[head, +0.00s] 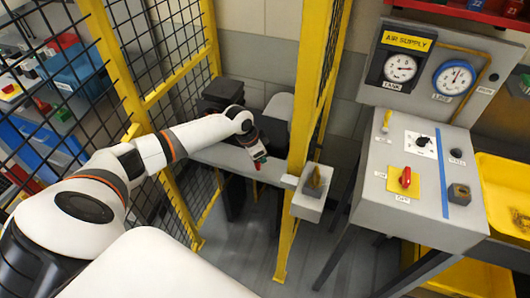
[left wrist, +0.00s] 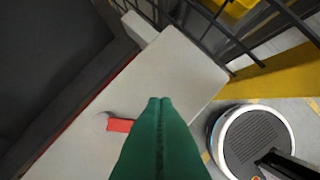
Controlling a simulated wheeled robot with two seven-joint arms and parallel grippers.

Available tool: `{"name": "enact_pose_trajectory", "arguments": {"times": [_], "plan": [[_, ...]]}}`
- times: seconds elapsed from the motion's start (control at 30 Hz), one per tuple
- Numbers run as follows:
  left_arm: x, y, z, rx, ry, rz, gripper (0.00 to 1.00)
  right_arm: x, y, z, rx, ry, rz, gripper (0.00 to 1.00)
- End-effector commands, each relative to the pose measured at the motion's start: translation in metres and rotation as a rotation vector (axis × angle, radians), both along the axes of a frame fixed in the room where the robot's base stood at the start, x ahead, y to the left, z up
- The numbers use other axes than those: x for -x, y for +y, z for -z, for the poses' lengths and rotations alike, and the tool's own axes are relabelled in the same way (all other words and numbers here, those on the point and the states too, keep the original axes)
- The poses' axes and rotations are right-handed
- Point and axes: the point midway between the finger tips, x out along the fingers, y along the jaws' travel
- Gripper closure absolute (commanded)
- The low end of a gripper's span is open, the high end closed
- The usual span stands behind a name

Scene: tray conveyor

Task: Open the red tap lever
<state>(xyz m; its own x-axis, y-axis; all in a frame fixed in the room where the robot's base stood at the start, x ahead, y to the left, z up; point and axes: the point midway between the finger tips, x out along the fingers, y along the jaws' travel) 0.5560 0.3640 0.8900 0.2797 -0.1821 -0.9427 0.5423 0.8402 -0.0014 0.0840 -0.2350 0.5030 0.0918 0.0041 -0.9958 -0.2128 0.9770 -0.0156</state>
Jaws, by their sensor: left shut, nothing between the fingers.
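A small red lever (head: 258,165) shows at the pale grey bench (head: 228,158) behind the yellow fence, right by the tip of my left gripper (head: 256,155). In the left wrist view the red lever (left wrist: 119,125) lies over the grey surface, beside a small round grey part, just left of the fingers. My left gripper (left wrist: 160,102) has green fingers pressed together with nothing between them. The fingers hide part of the lever's right end, and I cannot tell whether they touch it. My right gripper is in neither view.
Yellow posts (head: 313,110) and black mesh (head: 165,45) stand around my left arm. A grey panel (head: 425,215) at right carries gauges and a red ON/OFF knob (head: 405,178). A small grey box (head: 308,205) is on the near post. Dark blocks (head: 222,92) sit behind the bench.

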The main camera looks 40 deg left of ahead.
Motion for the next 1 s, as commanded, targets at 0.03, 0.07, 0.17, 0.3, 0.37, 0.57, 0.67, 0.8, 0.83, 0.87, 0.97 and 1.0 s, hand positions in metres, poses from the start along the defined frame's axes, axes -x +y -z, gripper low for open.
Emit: {"name": "enact_pose_trajectory", "arguments": {"times": [0.03, 0.07, 0.17, 0.3, 0.37, 0.57, 0.67, 0.8, 0.83, 0.87, 0.97, 1.0], "plan": [[0.003, 0.003, 0.001, -0.001, 0.003, 0.043, 1.00, 0.000, 0.000, 0.001, 0.000, 0.000, 0.000, 1.00], [0.005, 0.004, 0.002, -0.001, 0.003, 0.071, 1.00, 0.000, 0.000, 0.002, 0.000, 0.000, 0.000, 1.00], [0.009, 0.007, 0.002, -0.001, 0.001, 0.165, 1.00, 0.000, 0.000, 0.006, 0.000, 0.000, 0.000, 1.00], [0.014, 0.011, 0.002, -0.001, 0.001, 0.293, 1.00, 0.000, 0.000, 0.011, 0.001, 0.000, 0.000, 1.00], [0.016, 0.013, 0.002, -0.001, 0.000, 0.343, 1.00, 0.000, 0.000, 0.013, 0.001, 0.000, 0.000, 1.00], [0.018, 0.014, 0.000, -0.001, 0.000, 0.385, 1.00, 0.000, -0.001, 0.012, 0.001, 0.000, 0.000, 1.00], [0.017, 0.014, 0.000, -0.001, 0.000, 0.384, 1.00, 0.000, -0.001, 0.012, 0.001, 0.000, 0.000, 1.00], [0.014, 0.015, 0.001, -0.002, -0.001, 0.382, 1.00, 0.000, -0.001, 0.016, 0.001, 0.000, 0.000, 1.00], [0.013, 0.016, 0.002, -0.002, -0.001, 0.382, 1.00, 0.000, -0.001, 0.017, 0.001, 0.000, 0.000, 1.00], [0.012, 0.017, 0.002, -0.002, -0.001, 0.382, 1.00, 0.000, -0.001, 0.018, 0.001, 0.000, 0.000, 1.00], [0.007, 0.019, 0.002, -0.002, -0.001, 0.383, 1.00, 0.000, -0.001, 0.022, 0.001, 0.000, 0.000, 1.00], [0.006, 0.020, 0.002, -0.002, -0.001, 0.382, 1.00, 0.000, -0.001, 0.023, 0.001, 0.000, 0.000, 1.00]]}}
